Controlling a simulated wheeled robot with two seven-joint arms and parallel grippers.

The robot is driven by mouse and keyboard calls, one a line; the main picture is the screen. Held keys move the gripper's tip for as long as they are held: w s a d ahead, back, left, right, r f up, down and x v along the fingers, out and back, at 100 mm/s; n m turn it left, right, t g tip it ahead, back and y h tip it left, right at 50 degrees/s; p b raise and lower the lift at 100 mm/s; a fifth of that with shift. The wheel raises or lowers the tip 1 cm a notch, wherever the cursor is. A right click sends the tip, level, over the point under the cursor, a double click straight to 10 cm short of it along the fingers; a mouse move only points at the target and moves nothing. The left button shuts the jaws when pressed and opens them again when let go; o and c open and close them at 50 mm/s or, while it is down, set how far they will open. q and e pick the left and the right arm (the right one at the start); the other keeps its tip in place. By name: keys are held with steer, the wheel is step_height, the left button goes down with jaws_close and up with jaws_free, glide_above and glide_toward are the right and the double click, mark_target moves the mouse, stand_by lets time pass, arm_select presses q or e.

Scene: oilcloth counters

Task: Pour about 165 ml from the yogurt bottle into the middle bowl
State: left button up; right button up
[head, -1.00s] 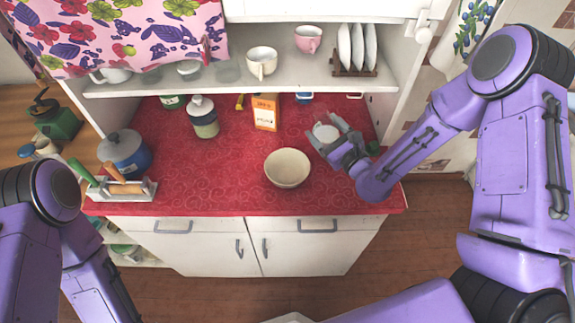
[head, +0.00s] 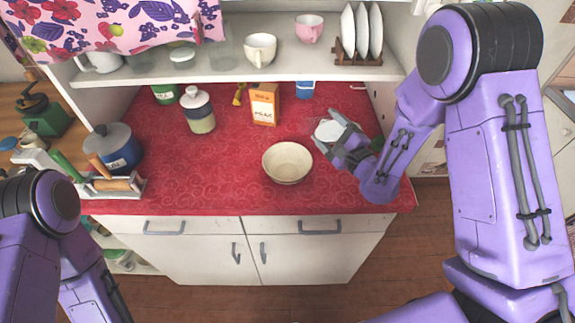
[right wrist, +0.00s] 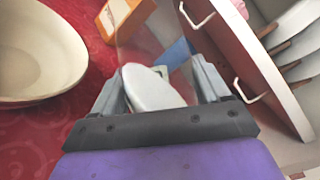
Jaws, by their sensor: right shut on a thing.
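My right gripper (head: 340,140) is shut on a white thing (head: 328,130), which looks like the yogurt bottle. Its white rounded surface also shows between the fingers in the right wrist view (right wrist: 150,88). Most of its body is hidden, so I cannot tell its tilt exactly. A single cream bowl (head: 288,162) stands on the red counter, left of my right gripper and nearer the front edge. It looks empty, and the gripper is apart from it. The bowl also shows at upper left in the right wrist view (right wrist: 40,50). My left gripper is out of view.
Behind stand an orange carton (head: 264,104), a banded jar (head: 200,112) and a blue container (head: 305,89). A shelf (head: 240,72) overhangs the back. The red counter (head: 205,175) left of the bowl is clear.

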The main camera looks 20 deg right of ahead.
steer(key=shift+w+d+f+n+b, duration=0.15)
steer(key=shift+f+n+b, duration=0.5)
steer(key=shift+b, duration=0.35)
steer(key=shift+s+d+f+n+b, duration=0.15)
steer(key=shift+f+n+b, duration=0.3)
steer(key=shift+n+b, duration=0.4)
steer(key=shift+w+a+r+p, duration=0.1)
steer(key=shift+r+p, duration=0.25)
steer(key=shift+r, duration=0.1)
steer(key=shift+a+r+n+p, duration=0.3)
steer(key=shift+a+r+n, duration=0.1)
steer(key=shift+n, duration=0.2)
steer(key=shift+a+r, duration=0.2)
steer(key=shift+r, duration=0.05)
steer(key=shift+f+n, duration=0.1)
steer(key=shift+n, duration=0.3)
steer(key=shift+d, duration=0.3)
steer(key=shift+n, duration=0.7)
steer(key=shift+r+n, duration=0.25)
steer(key=shift+n, duration=0.05)
